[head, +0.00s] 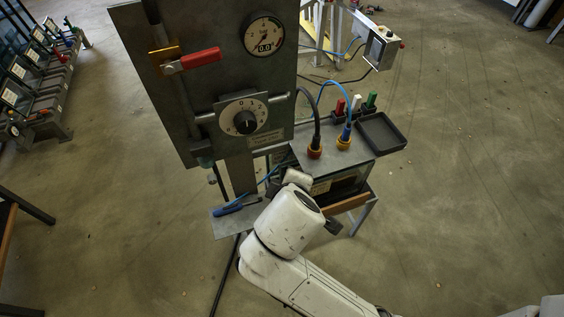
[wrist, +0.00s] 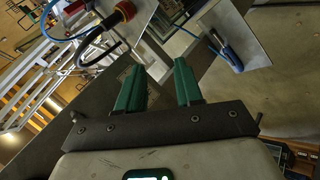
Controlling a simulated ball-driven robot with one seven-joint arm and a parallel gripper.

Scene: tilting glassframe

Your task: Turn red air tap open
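The red air tap handle (head: 201,58) lies nearly level on the upper left of the grey panel (head: 165,105). It reaches right from a yellow bracket (head: 165,58) beside a vertical pipe. My gripper (wrist: 158,68) shows in the wrist view with two green fingers apart and nothing between them. In the head view my white arm stands low in front of the panel, well below the tap, and its fingers cannot be made out. The tap is not recognizable in the wrist view.
A gauge (head: 263,35) reading about 0.0 and a dial with a black knob (head: 245,122) sit on the panel. A box with cabled plugs (head: 315,151) and a black tray (head: 381,134) stand right. A blue-handled tool (head: 238,206) lies on a low plate, also in the wrist view (wrist: 229,54).

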